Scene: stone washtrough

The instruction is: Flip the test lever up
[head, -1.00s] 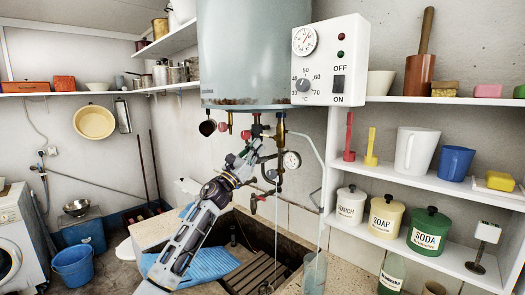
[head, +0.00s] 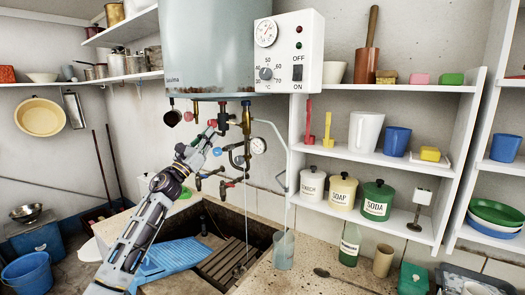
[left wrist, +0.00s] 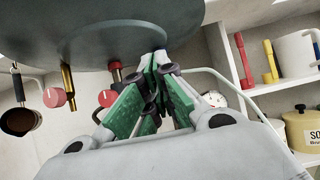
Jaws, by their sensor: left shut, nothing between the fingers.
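My left gripper (head: 211,132) is raised under the grey boiler, just left of the hanging pipes and valves. Its green-padded fingers are shut and empty; they show close up in the left wrist view (left wrist: 155,62). Red knobs show there left of the fingers, a left one (left wrist: 54,97) and one nearer (left wrist: 107,98). In the head view a blue-tipped handle (head: 217,152) and a round gauge (head: 258,146) are close by on the right. I cannot tell which part is the test lever; the gripper and arm partly cover the fittings. My right gripper is out of view.
The boiler (head: 208,50) hangs close above the gripper. A white control box (head: 288,50) is at its right. A black cup (head: 173,117) hangs left. The stone trough with wooden slats (head: 225,264) lies below. Shelves stand right.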

